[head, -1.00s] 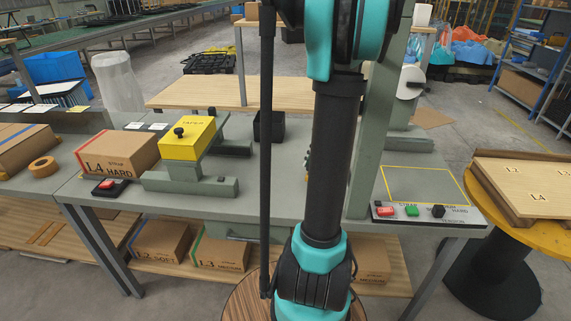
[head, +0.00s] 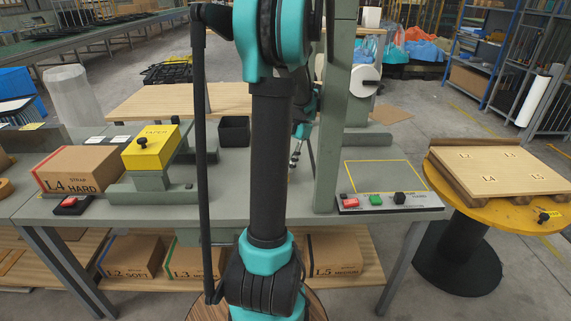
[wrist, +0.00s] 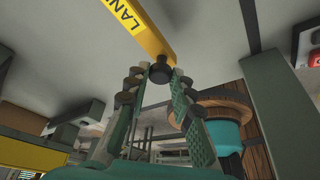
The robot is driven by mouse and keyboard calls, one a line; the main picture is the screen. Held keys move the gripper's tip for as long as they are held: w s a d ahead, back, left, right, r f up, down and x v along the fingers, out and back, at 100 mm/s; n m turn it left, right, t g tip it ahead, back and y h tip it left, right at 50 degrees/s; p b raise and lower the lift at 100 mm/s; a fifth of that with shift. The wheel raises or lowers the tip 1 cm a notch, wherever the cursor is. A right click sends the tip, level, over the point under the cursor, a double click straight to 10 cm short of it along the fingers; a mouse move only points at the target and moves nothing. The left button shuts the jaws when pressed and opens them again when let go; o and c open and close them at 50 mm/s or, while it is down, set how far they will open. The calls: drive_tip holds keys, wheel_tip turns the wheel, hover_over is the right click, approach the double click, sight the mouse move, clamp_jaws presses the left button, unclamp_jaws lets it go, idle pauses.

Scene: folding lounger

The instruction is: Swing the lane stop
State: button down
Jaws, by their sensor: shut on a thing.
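The lane stop (wrist: 152,32) is a yellow bar with black lettering beginning "LAN", seen from the top centre of the wrist view. A dark round knob (wrist: 160,72) is at its near end. My gripper (wrist: 161,80) has its two ridged fingers on either side of this knob and is shut on it. In the head view, my gripper (head: 295,156) is small, beyond the grey post over the bench. The lane stop cannot be made out clearly there, as my arm covers much of that area.
The grey bench (head: 230,175) carries a yellow-topped fixture (head: 150,148), the L4 carton (head: 82,170), a black bin (head: 234,131) and a button panel (head: 390,201). A green-grey post (head: 332,110) stands near my gripper. A round yellow table (head: 500,208) with a wooden board is at right.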

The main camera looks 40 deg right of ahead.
drive_tip(key=c, duration=1.3)
unclamp_jaws()
drive_tip(key=shift+r, duration=0.1)
drive_tip(key=v, duration=0.7)
drive_tip(key=shift+d+r, duration=0.1)
drive_tip(key=shift+r, duration=0.05)
